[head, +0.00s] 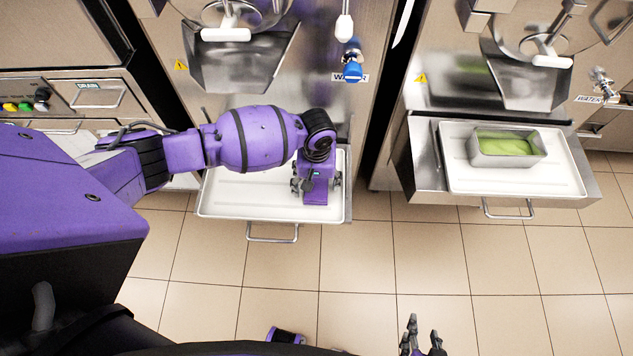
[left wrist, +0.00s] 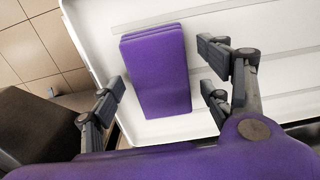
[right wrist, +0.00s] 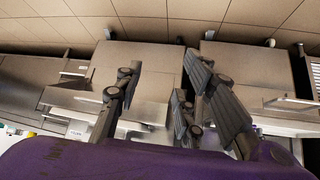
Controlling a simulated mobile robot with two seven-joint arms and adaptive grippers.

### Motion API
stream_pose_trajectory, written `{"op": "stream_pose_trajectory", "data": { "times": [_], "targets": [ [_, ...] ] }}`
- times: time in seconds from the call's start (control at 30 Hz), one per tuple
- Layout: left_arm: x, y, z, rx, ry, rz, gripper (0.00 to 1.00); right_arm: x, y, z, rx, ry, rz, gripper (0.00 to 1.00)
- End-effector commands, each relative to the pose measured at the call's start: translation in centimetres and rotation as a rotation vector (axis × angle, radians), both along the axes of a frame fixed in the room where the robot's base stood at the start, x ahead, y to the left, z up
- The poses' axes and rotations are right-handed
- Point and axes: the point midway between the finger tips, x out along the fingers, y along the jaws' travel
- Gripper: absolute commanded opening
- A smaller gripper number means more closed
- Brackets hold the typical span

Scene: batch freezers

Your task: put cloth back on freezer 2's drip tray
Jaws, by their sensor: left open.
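A folded purple cloth (left wrist: 155,70) lies flat on the white drip tray (left wrist: 215,20) in the left wrist view. My left gripper (left wrist: 165,95) is open, with its fingers apart on either side of the cloth. In the head view this tray (head: 225,207) sits under the middle freezer, and my left gripper (head: 316,188) points down over its right end. There the gripper hides most or all of the cloth. No freezer number is readable. My right gripper (head: 423,342) is at the bottom edge of the head view. In the right wrist view its fingers (right wrist: 160,95) are apart and empty.
The right freezer's white tray (head: 560,178) holds a metal pan (head: 507,158) with green contents. A blue-handled water tap (head: 352,70) hangs above the middle tray's right side. Drawer handles (head: 272,235) stick out in front. The tiled floor (head: 400,270) ahead is clear.

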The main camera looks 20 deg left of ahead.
Motion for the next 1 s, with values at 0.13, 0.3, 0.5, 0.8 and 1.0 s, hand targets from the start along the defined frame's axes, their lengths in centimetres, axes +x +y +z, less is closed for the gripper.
{"op": "stream_pose_trajectory", "data": {
  "times": [0.13,0.3,0.5,0.8,1.0],
  "targets": [
    [0.3,0.0,2.9,-0.001,-0.007,0.000,0.71,0.4,0.0,0.7,0.001,-0.010,-0.002,0.36],
    [0.2,0.0,6.7,-0.001,-0.007,0.000,0.71,1.1,0.0,1.7,0.003,-0.027,-0.004,0.36],
    [0.2,0.0,10.2,-0.002,-0.004,0.000,0.71,1.3,0.2,2.1,0.007,-0.030,0.000,0.36],
    [0.0,0.0,11.7,-0.001,0.001,0.001,0.71,1.1,0.3,2.1,0.008,-0.024,0.004,0.36],
    [-1.0,-1.1,10.6,-0.037,-0.005,-0.025,0.71,1.0,0.3,2.0,0.007,-0.021,0.006,0.36]
  ]
}}
